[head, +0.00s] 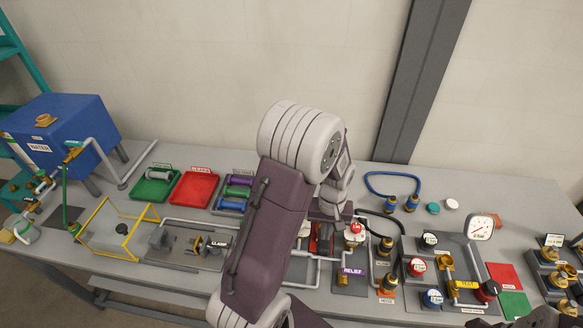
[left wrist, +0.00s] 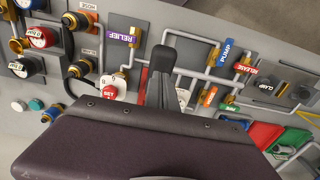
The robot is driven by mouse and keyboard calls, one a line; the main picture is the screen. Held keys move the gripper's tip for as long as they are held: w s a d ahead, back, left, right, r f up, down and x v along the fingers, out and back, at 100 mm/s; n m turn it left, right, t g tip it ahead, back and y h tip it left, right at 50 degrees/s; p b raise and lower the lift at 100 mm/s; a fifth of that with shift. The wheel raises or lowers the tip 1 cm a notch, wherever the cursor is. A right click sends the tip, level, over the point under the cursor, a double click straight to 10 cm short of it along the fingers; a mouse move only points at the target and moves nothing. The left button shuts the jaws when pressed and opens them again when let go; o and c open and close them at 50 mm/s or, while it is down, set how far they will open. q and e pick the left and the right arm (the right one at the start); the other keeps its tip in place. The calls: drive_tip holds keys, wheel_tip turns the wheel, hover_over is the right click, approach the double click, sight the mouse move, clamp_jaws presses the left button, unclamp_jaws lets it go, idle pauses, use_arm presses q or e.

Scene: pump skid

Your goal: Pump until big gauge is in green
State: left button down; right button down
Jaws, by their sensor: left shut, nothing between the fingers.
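Another white round face (left wrist: 184,97) is partly hidden behind my left gripper (left wrist: 162,62) in the left wrist view. I cannot tell which is the big gauge. My left gripper is shut and empty, above the pipework beside the red SET knob (left wrist: 108,93). The PUMP label (left wrist: 228,52) and RELEASE label (left wrist: 250,70) are to its right in that view. My left arm hides the middle of the skid in the head view. No pump handle is clearly seen.
The purple RELIEF label (head: 353,271) is just right of my arm. Valves and knobs crowd the right panel (head: 403,250). Green and red trays (head: 194,187), a clamp (head: 212,243) and a blue water tank (head: 62,128) stand left. A blue hose (head: 378,177) lies behind.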

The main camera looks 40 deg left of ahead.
idle(0.4)
use_arm(q)
wheel_tip(320, 180, down, 6)
drive_tip(key=b, duration=0.4)
drive_tip(key=shift+r, duration=0.25)
drive_tip(key=shift+r+p, duration=0.5)
drive_tip(key=shift+r, duration=0.15)
wheel_tip(320, 180, up, 5)
drive_tip(key=p, duration=0.4)
drive_tip(key=shift+w+a+f, duration=0.1)
drive_tip(key=shift+f, duration=0.25)
